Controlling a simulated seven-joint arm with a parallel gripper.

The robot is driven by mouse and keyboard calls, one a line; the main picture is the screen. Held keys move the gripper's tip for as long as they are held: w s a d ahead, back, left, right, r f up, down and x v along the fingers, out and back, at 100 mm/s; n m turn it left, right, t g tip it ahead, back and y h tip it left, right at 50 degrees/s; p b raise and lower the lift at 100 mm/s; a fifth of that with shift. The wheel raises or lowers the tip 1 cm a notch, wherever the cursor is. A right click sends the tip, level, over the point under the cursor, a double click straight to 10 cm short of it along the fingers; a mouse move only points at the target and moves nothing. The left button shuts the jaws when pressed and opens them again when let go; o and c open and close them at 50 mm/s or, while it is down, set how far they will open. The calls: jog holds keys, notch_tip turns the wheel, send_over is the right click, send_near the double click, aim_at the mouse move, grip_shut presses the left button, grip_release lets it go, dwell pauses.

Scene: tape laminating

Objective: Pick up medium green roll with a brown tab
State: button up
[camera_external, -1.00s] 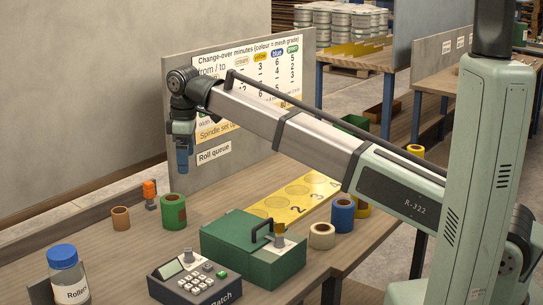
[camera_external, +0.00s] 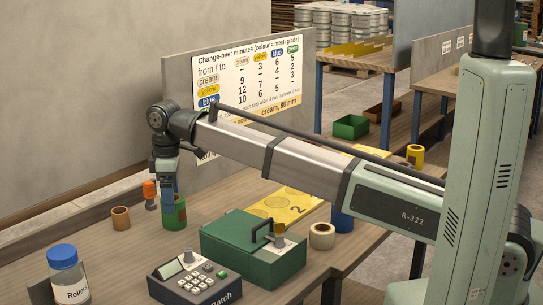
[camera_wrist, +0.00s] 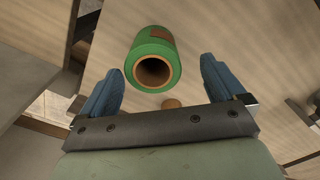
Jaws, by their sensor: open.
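The green roll (camera_external: 181,213) stands upright on the wooden bench, partly hidden behind my gripper (camera_external: 167,197) in the external view. In the wrist view the green roll (camera_wrist: 153,58) shows its hollow brown core and a brown tab (camera_wrist: 161,33) on its far side. My gripper (camera_wrist: 160,85) is open, with its two blue fingers on either side of the roll in the picture. The fingers look apart from the roll and nothing is held. How far the fingertips are above or beside it is hard to tell.
A brown roll (camera_external: 120,218) and an orange-topped item (camera_external: 150,194) stand close left of the green roll. A green box (camera_external: 250,250) with a handle, a keypad unit (camera_external: 192,282), a cream roll (camera_external: 322,235) and a yellow numbered mat (camera_external: 285,206) lie to the right.

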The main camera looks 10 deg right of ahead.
jog(key=shift+w+d+f, duration=0.1)
jog(key=shift+w+f, duration=0.1)
jog(key=shift+f, duration=1.2)
jog(key=shift+w+d+f, duration=0.1)
jog(key=shift+w+f, duration=0.05)
jog(key=shift+f, duration=1.25)
jog(key=shift+c, duration=0.4)
jog(key=c, duration=1.1)
